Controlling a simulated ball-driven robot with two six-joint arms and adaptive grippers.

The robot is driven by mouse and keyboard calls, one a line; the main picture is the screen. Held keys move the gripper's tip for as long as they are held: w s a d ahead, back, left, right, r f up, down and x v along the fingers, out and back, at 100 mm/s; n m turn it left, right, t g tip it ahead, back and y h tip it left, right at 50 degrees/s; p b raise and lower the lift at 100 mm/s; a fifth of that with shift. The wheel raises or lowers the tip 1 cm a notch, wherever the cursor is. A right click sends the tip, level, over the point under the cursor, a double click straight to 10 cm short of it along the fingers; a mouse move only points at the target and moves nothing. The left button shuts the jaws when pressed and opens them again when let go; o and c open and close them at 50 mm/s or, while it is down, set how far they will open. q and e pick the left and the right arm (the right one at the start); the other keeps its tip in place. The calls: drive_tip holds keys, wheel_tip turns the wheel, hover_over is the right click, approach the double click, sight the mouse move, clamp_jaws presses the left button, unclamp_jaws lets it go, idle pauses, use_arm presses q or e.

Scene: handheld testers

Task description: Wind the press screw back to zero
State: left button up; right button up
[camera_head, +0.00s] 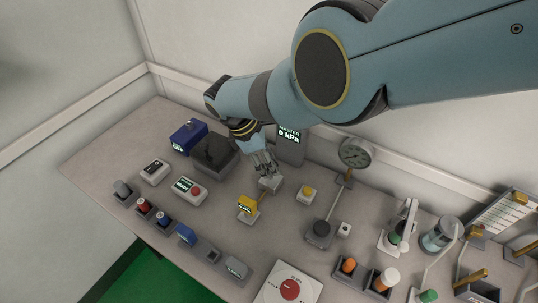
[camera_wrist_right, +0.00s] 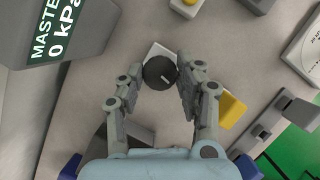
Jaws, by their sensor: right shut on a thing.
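A round black knob (camera_wrist_right: 159,73) with a short white mark on its top sits on a pale block (camera_wrist_right: 158,49) in the right wrist view. It looks like the press screw's knob. My right gripper (camera_head: 267,169) points down over this pale block (camera_head: 271,185) in the head view and hides the knob there. In the wrist view its two fingers stand on either side of the knob, shut on it. The grey master display (camera_wrist_right: 66,32) reads 0 kPa, and the display also shows in the head view (camera_head: 290,143). My left gripper is not in view.
A yellow meter (camera_head: 247,205) stands just in front of the block. A dark box (camera_head: 211,156) and a blue box (camera_head: 187,136) stand to the left. Several small testers line the front edge of the grey bench (camera_head: 110,160).

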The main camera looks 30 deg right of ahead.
drive_tip(key=shift+s+a+f+n+t+p, duration=0.1)
drive_tip(key=shift+s+n+t+p, duration=0.1)
drive_tip(key=shift+n+p, duration=0.25)
drive_tip(key=shift+s+n+t+p, duration=0.1)
drive_tip(key=shift+n+t+p, duration=0.15)
drive_tip(key=shift+n, duration=0.4)
drive_tip(key=shift+f, duration=0.1)
drive_tip(key=o, duration=0.8)
drive_tip(key=shift+c, duration=0.2)
drive_tip(key=o, duration=0.4)
drive_tip(key=shift+w, duration=0.15)
drive_tip(key=shift+w+r, duration=0.1)
drive_tip(key=shift+r, duration=0.1)
